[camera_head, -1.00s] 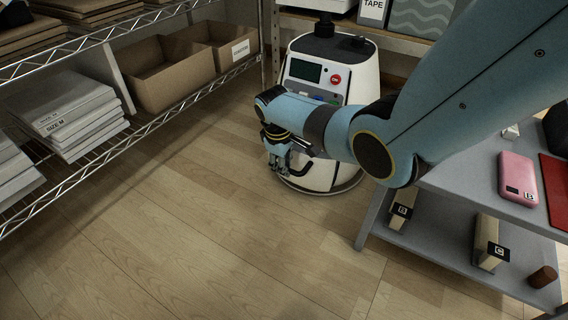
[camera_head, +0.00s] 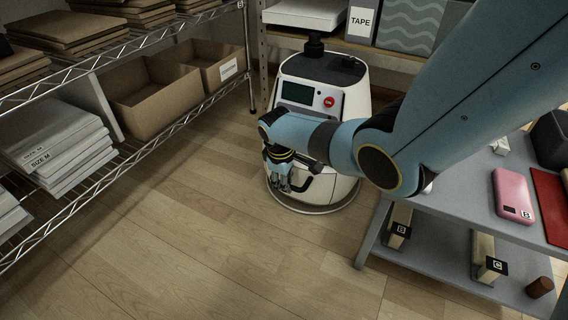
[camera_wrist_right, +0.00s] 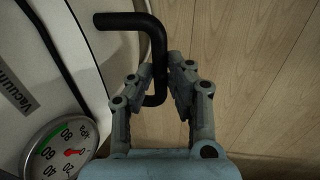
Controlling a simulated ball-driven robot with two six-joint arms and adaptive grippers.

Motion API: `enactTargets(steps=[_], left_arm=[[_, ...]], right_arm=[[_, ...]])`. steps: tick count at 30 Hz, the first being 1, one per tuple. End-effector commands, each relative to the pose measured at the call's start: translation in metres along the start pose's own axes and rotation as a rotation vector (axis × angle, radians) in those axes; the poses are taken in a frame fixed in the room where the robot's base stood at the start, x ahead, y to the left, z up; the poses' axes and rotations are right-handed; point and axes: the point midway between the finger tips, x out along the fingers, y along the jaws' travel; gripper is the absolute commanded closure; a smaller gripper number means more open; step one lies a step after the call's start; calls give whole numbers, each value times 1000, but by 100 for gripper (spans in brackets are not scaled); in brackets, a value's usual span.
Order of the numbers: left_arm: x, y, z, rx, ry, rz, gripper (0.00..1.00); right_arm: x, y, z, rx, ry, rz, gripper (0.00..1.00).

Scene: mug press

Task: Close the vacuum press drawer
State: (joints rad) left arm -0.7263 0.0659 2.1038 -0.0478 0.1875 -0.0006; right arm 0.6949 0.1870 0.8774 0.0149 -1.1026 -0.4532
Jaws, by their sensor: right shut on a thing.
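The vacuum press (camera_head: 338,82) is a rounded white machine with a dark screen and a red ON button, standing on the floor in the head view. My right gripper (camera_head: 279,183) is low at its front left side. In the right wrist view the same gripper (camera_wrist_right: 158,84) is shut on the black bent drawer handle (camera_wrist_right: 128,20), with a finger on each side of the bar. The white press body beside it carries a "VACUUM" label and a round gauge (camera_wrist_right: 66,150). My right arm hides part of the press front, so the drawer's gap is not clear. My left gripper is not in view.
A wire shelf (camera_head: 150,122) with open cardboard boxes (camera_head: 150,98) and white packets (camera_head: 58,145) stands at left. A grey two-level table (camera_head: 440,262) with a pink case (camera_head: 513,195) stands at right. Bare wood floor (camera_head: 230,260) lies between them.

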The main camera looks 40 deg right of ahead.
Motion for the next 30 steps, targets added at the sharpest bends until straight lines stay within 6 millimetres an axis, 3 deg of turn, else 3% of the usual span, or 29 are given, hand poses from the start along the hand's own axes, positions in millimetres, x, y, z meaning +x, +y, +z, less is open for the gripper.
enactTargets(steps=[1,2,7,15,20,30], left_arm=[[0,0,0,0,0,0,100],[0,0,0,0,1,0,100],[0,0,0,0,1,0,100],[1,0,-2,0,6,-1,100],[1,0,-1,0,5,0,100],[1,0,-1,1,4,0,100]], right_arm=[[-1,7,0,-2,3,15,100],[-1,7,0,-2,3,15,82],[-1,6,0,-2,3,13,62],[-1,4,0,-1,2,9,62],[-12,4,-1,-1,3,9,62],[-77,4,-1,-1,5,12,62]])
